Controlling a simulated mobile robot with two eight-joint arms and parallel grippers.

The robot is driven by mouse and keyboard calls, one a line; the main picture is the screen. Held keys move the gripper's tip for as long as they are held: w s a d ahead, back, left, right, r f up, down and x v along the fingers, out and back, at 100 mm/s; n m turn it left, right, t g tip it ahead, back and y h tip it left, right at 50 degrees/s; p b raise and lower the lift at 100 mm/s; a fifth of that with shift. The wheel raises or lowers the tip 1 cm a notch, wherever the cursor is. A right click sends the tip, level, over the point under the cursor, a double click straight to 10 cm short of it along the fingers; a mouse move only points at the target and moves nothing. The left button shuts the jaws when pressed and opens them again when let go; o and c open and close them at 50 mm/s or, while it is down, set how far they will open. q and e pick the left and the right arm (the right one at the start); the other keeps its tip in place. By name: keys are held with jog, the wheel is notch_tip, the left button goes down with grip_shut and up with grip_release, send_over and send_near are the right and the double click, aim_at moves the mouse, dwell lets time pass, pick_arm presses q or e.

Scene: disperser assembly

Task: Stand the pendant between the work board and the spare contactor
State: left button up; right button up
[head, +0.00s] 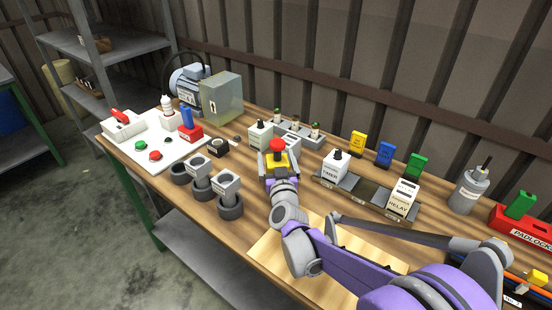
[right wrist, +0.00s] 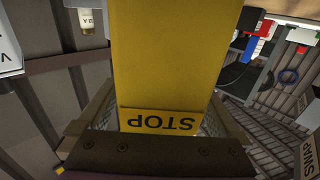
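The pendant (head: 277,162) is a yellow box with a red mushroom button on top. In the right wrist view the pendant (right wrist: 165,60) fills the middle, with its STOP label upside down. My right gripper (head: 279,177) has its fingers on both sides of it and holds it upright near the table's middle. I cannot tell whether its base touches the table. A pale wooden board (head: 265,248) lies at the front, partly under my right arm. A white board (head: 122,148) with switches and buttons lies at the left. A small dark block (head: 217,148), possibly the spare contactor, sits beside it. My left gripper is out of view.
Several grey parts on black rings (head: 229,207) stand left of the pendant. A grey-white block (head: 259,137) is close behind it. A rail (head: 362,189) with a timer (head: 334,165) and a relay (head: 402,199) lies right. A grey cabinet (head: 221,97) stands at the back.

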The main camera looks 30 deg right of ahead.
jog(key=shift+r, duration=0.15)
jog(key=shift+s+a, duration=0.1)
jog(key=shift+s, duration=0.15)
jog(key=v, duration=1.1)
jog(key=shift+s, duration=0.2)
jog(key=shift+a, duration=0.15)
